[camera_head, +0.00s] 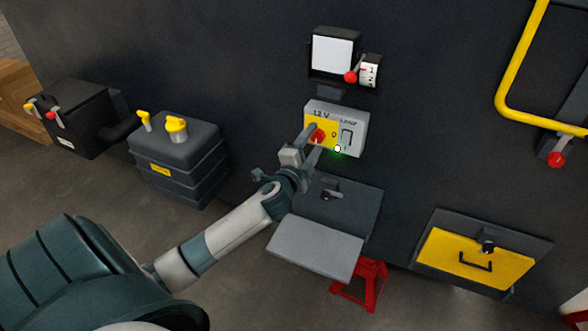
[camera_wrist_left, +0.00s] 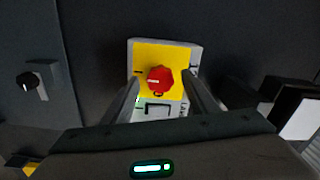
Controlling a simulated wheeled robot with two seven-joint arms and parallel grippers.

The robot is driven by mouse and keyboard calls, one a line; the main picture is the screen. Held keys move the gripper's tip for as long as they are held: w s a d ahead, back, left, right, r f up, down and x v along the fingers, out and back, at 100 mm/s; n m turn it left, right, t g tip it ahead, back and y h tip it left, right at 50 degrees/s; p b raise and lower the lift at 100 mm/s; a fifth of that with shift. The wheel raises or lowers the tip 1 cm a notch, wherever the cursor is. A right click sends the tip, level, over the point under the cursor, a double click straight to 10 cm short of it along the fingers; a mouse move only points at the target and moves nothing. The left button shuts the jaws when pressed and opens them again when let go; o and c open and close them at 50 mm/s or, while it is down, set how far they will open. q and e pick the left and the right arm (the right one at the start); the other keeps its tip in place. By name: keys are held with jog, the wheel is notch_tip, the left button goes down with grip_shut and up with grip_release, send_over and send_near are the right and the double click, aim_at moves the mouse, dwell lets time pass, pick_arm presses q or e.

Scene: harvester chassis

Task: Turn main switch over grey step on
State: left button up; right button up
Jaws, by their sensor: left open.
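The main switch is a red knob (camera_head: 319,136) on the yellow left part of a grey box (camera_head: 350,125) marked 12 V and LAMP. The box is on the dark wall above the grey step (camera_head: 318,247). My left gripper (camera_head: 312,140) is at the knob, its two fingers apart. In the left wrist view the red knob (camera_wrist_left: 160,79) lies between the open fingertips (camera_wrist_left: 161,80), with gaps visible on both sides. A green light glows at the lower edge of the box, near a white round spot. My right gripper is not in view.
Above the box is a white panel (camera_head: 333,54) with a red-knobbed lever (camera_head: 350,77). A dark tank (camera_head: 177,155) with yellow caps stands at left. A yellow hatch (camera_head: 465,262) and yellow rail (camera_head: 508,75) are at right. A red stand (camera_head: 362,284) is under the step.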

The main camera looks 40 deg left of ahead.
pick_arm(q)
jog(key=b+v, duration=0.4)
jog(key=v, duration=1.2)
notch_tip(320, 180, down, 32)
jog(key=s+a+n+g+h, duration=0.1)
jog(key=n+g, duration=0.2)
jog(key=g, duration=0.3)
jog(key=s+d+f+n+g+h, duration=0.1)
jog(key=s+f, duration=0.3)
jog(key=f, duration=0.4)
jog(key=s+d+f+n+g+b, duration=0.1)
jog(key=s+f+g, duration=0.1)
jog(key=s+f, duration=0.4)
jog(key=s+d+f+n+g+h, duration=0.1)
jog(key=s+f, duration=0.2)
jog(key=f, duration=0.6)
jog(key=s+d+f+n+g, duration=0.1)
jog(key=s+d+f+g, duration=0.1)
jog(key=s+f, duration=0.4)
jog(key=s+d+f+n+g+h, duration=0.1)
jog(key=s+d+f, duration=0.4)
jog(key=s, duration=1)
jog(key=s+d+f+n+g, duration=0.2)
jog(key=s+f, duration=0.4)
jog(key=s, duration=0.4)
jog(key=shift+s+d+f+g, duration=0.2)
jog(key=shift+d+f+g, duration=0.15)
jog(key=shift+d+g, duration=0.45)
